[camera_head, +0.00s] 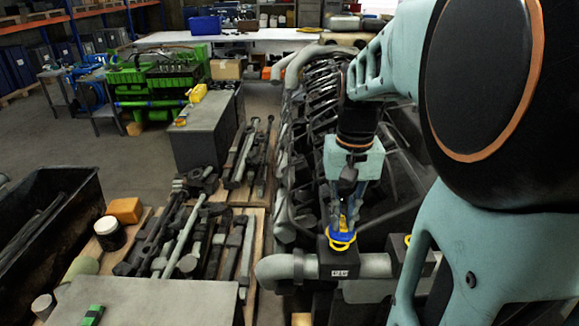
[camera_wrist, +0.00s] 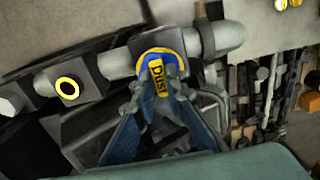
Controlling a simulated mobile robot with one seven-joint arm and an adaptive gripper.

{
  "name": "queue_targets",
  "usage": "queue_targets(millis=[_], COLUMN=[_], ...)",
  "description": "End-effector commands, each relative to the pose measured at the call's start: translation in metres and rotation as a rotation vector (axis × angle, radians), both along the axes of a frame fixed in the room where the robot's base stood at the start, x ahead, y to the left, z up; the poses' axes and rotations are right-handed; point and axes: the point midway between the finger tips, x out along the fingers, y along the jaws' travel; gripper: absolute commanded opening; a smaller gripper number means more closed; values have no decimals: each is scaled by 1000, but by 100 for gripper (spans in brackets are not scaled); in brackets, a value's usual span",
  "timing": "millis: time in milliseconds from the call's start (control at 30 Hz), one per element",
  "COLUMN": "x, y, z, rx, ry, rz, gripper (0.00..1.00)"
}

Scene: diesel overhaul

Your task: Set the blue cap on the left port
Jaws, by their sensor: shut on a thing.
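My gripper (camera_head: 345,218) points down and is shut on the blue cap (camera_head: 342,235), holding it by its upright yellow tab, which reads "Dust" in the wrist view. The blue cap (camera_wrist: 144,57) is at the left port (camera_head: 338,257), a dark block on a grey pipe. A yellow ring shows around the cap and hides the port's opening. I cannot tell whether the cap is fully seated or just above. The other port, with a yellow ring (camera_head: 407,240), is to the right; in the wrist view this ring (camera_wrist: 69,88) is at the left, uncovered, with a dark opening.
The engine (camera_head: 310,130) with its pipes stands behind the ports. Metal parts lie on pallets (camera_head: 228,198) to the left, beside a grey table top (camera_head: 140,300) and a black bin (camera_head: 50,215). Floor is free further left.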

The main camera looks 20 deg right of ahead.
Motion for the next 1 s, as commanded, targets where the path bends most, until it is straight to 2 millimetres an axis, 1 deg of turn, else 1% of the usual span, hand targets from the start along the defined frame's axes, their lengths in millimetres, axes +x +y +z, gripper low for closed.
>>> queue_targets(millis=[33, 167, 1000], x=[0, 0, 0], y=[0, 0, 1], z=[-9, -14, -13], rx=[0, 0, 0], ry=[1, 1, 0], rz=[1, 1, 1], gripper=[0, 0, 0])
